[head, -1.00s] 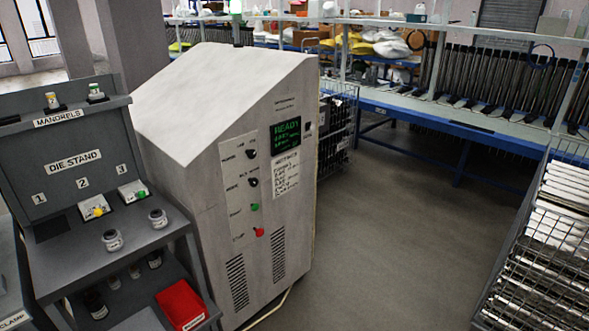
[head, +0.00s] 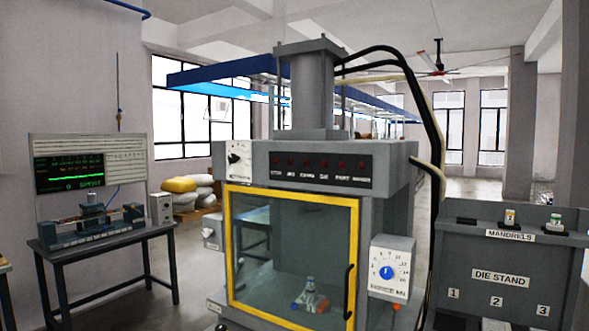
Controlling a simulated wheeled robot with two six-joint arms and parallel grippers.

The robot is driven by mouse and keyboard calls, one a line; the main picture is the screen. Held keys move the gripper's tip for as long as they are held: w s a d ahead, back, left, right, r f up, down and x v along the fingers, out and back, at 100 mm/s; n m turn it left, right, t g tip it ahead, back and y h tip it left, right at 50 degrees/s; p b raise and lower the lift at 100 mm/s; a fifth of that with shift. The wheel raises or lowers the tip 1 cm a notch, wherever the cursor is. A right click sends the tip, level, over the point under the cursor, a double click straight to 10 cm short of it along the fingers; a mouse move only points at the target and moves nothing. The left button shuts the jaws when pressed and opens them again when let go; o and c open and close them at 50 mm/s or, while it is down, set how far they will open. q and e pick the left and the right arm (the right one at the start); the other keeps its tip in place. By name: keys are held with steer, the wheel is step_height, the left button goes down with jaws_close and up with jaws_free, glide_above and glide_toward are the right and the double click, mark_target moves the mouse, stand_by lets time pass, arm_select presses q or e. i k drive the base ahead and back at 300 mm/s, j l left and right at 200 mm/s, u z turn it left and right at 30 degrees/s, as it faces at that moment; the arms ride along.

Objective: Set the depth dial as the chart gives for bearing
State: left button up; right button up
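A grey press (head: 335,155) with a yellow-framed glass door (head: 233,250) stands in the middle of the head view. A white plate with a black knob (head: 236,158) is at its upper left; its label is too small to read. A white box with a blue dial (head: 387,272) is at its lower right, with numbers around the dial and a label that seems to end in kN. I cannot tell for sure which one is the depth dial. No readable bearing chart shows. Neither of my grippers is in view.
A die stand (head: 500,277) with slots 1, 2 and 3 and a mandrel shelf is at the right. A bench (head: 100,238) with a green-trace screen (head: 70,172) is at the left. Sacks (head: 190,192) lie behind. Black hoses (head: 425,100) run down the press's right side.

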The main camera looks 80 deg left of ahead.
mark_target(233, 158)
steer(key=u, duration=1.45)
